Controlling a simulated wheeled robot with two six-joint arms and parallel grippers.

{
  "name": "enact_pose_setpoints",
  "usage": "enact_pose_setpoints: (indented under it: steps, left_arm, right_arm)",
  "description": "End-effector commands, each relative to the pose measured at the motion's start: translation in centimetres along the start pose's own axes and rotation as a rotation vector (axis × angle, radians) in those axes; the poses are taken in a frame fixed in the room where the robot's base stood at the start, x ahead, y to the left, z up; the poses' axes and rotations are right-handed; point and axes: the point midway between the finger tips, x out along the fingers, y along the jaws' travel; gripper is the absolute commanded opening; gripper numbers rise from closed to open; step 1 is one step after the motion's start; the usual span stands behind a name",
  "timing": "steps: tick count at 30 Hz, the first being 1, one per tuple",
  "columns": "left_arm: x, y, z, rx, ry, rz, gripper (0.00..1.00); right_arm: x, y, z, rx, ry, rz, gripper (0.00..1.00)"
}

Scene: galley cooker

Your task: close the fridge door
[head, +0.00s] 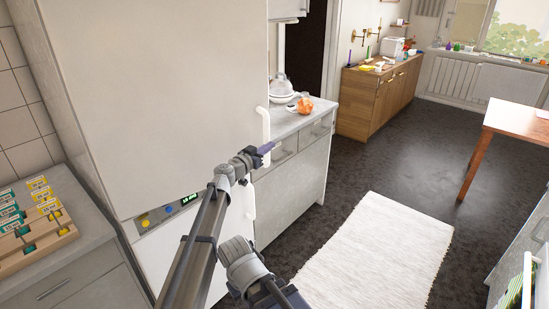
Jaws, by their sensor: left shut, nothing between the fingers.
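The tall white fridge (160,100) fills the left middle of the head view. Its upper door carries a white vertical handle (263,124) at its right edge, and a control panel (168,212) with a small display sits below the door. The upper door looks flush or nearly so; I cannot tell if a small gap is left. A lower white front (165,258) is partly hidden by my arm. My left gripper (267,149) is shut and empty, at the door's right edge just below the upper handle; contact is unclear. My right gripper is not in view.
A grey counter (305,122) with drawers, dishes and an orange item (304,104) stands right of the fridge. A wooden block rack (35,230) sits on the left counter. A white rug (375,250) lies on the dark floor. A wooden table (515,118) stands right.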

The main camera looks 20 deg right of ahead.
Motion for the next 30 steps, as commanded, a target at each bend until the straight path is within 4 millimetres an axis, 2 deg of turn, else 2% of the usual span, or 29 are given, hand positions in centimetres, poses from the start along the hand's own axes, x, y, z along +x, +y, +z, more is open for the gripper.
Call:
enact_pose_setpoints:
  steps: [1, 6, 16, 19, 30]
  left_arm:
    - [0.9, -1.5, 0.0, 0.000, 0.000, -0.024, 0.00]
    - [2.4, -5.1, 0.0, 0.000, 0.000, -0.100, 0.00]
    - [4.1, -10.2, 0.0, 0.000, -0.001, -0.207, 0.00]
    - [4.3, -11.1, 0.0, 0.000, -0.001, -0.225, 0.00]
    - [3.7, -10.5, 0.0, 0.001, -0.001, -0.221, 0.00]
  right_arm:
    - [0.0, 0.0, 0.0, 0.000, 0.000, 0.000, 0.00]
    - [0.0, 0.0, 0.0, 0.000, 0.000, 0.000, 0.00]
    - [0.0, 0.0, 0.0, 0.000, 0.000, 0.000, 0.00]
    - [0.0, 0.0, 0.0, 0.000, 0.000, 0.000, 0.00]
    - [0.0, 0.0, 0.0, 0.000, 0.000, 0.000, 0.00]
